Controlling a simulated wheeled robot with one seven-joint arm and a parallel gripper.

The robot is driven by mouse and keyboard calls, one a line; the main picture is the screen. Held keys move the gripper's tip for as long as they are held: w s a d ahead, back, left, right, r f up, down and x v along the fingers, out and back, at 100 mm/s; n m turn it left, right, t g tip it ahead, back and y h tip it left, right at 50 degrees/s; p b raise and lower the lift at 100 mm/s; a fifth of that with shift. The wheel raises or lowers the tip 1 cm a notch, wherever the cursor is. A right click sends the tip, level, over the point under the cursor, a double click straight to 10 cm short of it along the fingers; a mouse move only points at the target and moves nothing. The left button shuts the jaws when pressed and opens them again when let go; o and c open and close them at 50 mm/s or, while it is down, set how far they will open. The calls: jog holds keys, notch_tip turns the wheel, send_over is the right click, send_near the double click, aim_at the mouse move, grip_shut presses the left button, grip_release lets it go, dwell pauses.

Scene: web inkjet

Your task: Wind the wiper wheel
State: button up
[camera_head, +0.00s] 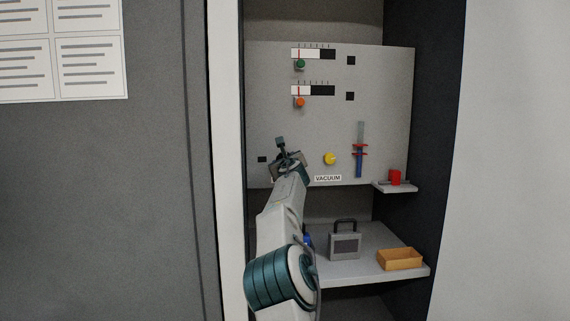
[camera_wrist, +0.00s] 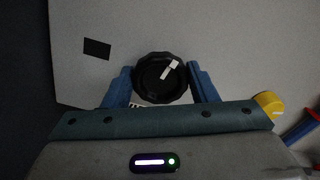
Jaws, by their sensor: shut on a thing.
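The wiper wheel, a round black ridged knob with a pale mark on its face, shows in the wrist view (camera_wrist: 158,82) on the light grey panel. The mark points to the upper right there. My gripper (camera_wrist: 161,85) has one blue finger on each side of the wheel and is shut on it. In the head view my gripper (camera_head: 287,155) is at the lower left of the panel (camera_head: 385,110). My arm and gripper hide the wheel there, and I cannot make it out clearly.
Right of my gripper are a yellow knob (camera_head: 330,158), a "VACUUM" label (camera_head: 327,178) and a blue-and-red gauge (camera_head: 360,150). A red object (camera_head: 395,177) stands on a small ledge. Below, a shelf (camera_head: 365,277) holds a grey handled box (camera_head: 345,243) and an orange tray (camera_head: 400,265).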

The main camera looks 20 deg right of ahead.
jog(key=shift+f+n, duration=0.1)
jog(key=shift+n, duration=0.3)
jog(key=o, duration=1)
jog(key=shift+c, duration=0.2)
jog(key=b+v, duration=0.7)
jog(key=v, duration=0.7)
jog(key=shift+b, duration=0.35)
jog(key=shift+w, duration=0.1)
